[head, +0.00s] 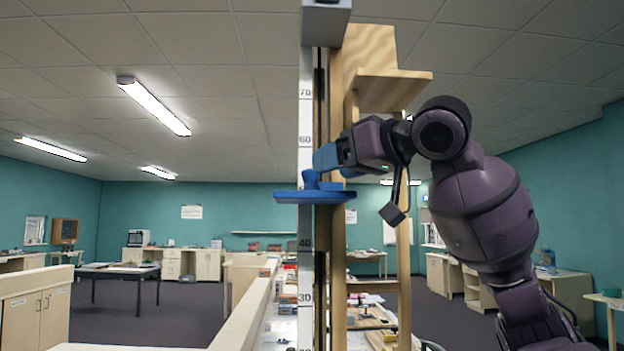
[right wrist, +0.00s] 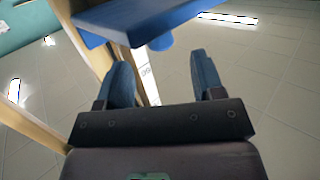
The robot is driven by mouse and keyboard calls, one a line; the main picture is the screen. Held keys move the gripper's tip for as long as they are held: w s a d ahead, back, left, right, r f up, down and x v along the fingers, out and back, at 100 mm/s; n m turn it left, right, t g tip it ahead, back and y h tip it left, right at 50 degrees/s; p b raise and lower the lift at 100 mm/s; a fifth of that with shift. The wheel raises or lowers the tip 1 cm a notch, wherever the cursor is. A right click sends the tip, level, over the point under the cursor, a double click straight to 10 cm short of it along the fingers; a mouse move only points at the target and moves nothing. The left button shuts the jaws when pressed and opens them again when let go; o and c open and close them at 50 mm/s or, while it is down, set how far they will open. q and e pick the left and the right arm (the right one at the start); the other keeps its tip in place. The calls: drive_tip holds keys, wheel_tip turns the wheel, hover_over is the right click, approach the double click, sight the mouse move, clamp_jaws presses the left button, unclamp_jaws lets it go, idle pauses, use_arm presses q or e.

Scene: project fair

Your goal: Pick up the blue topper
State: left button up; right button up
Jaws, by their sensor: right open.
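The blue topper (head: 290,197) is a flat blue disc with a short knob on top, high up against the tall post in the head view. In the right wrist view, a flat blue piece that looks like the topper (right wrist: 165,14) crosses the top of the picture, just beyond my fingers. My right gripper (head: 322,165) reaches in from the right, its blue fingers close by the knob. In the right wrist view my right gripper (right wrist: 162,75) is open, with nothing clearly held between its fingers. Whether a finger touches the topper, I cannot tell. My left gripper is out of view.
A tall white post with height numbers (head: 305,120) and wooden uprights (head: 336,270) stand close by the topper. A wooden shelf piece (head: 395,88) juts out above my right arm. A cluttered bench (head: 370,320) lies below. The dark table (head: 118,271) is far left.

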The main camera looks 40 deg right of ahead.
sight(319, 189)
drive_tip(key=w, duration=0.2)
drive_tip(key=w+f+p, duration=0.1)
drive_tip(key=w, duration=0.1)
drive_tip(key=shift+w+a, duration=0.1)
drive_tip(key=shift+a, duration=0.1)
drive_tip(key=shift+f, duration=0.1)
drive_tip(key=c, duration=1)
drive_tip(key=shift+o, duration=0.2)
